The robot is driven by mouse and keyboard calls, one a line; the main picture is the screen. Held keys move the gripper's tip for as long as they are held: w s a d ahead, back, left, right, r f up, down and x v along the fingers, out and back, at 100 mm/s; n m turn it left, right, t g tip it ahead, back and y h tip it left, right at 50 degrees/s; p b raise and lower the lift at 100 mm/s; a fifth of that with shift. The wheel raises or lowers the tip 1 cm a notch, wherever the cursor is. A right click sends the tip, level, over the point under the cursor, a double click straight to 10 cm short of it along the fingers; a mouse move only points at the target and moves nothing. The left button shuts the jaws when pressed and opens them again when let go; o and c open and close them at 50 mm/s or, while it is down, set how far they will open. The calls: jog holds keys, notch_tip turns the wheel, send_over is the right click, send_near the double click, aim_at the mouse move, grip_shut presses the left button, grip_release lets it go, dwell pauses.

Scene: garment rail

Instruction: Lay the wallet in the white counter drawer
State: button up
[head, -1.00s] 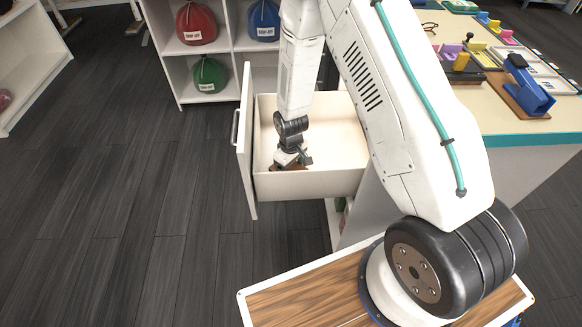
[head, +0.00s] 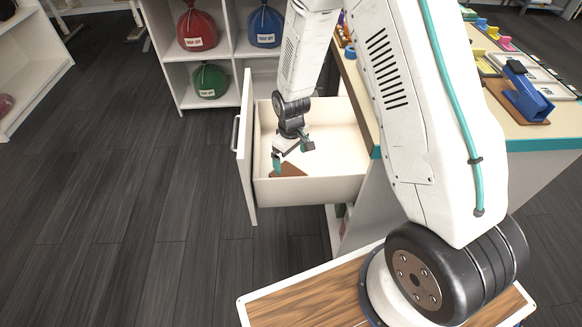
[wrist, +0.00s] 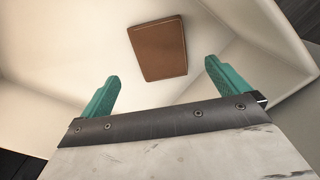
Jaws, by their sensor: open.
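The brown wallet (wrist: 158,49) lies flat on the floor of the open white counter drawer (head: 310,190). In the head view the wallet (head: 288,170) shows near the drawer's front left, partly hidden behind the drawer wall. My gripper (head: 291,160) is over the drawer, above the wallet, with its green fingers spread wide. In the wrist view my gripper (wrist: 162,88) is open and empty, and the wallet lies beyond the fingertips, apart from them. The drawer's inside (wrist: 85,40) is pale and otherwise bare where it shows.
The counter (head: 545,140) with a teal edge stands right of the drawer and carries a blue device (head: 527,95) and other small items. A white shelf (head: 232,110) with red, blue and green bags stands behind. Dark floor is clear on the left.

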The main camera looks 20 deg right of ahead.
jog(key=shift+r, duration=1.85)
jog(key=s+d+r+m, duration=0.1)
jog(key=s+r, duration=0.4)
jog(key=r, duration=0.6)
jog(key=s+d+r+m, duration=0.15)
jog(key=s+r, duration=0.35)
jog(key=r, duration=0.7)
jog(key=s+r+m, duration=0.1)
jog(key=s+r, duration=0.4)
jog(key=s, duration=0.4)
jog(key=s+d+r+m+t, duration=0.1)
jog(key=s+r, duration=0.4)
jog(key=s, duration=0.5)
jog(key=shift+s+r+m, duration=0.15)
jog(key=shift+m, duration=0.3)
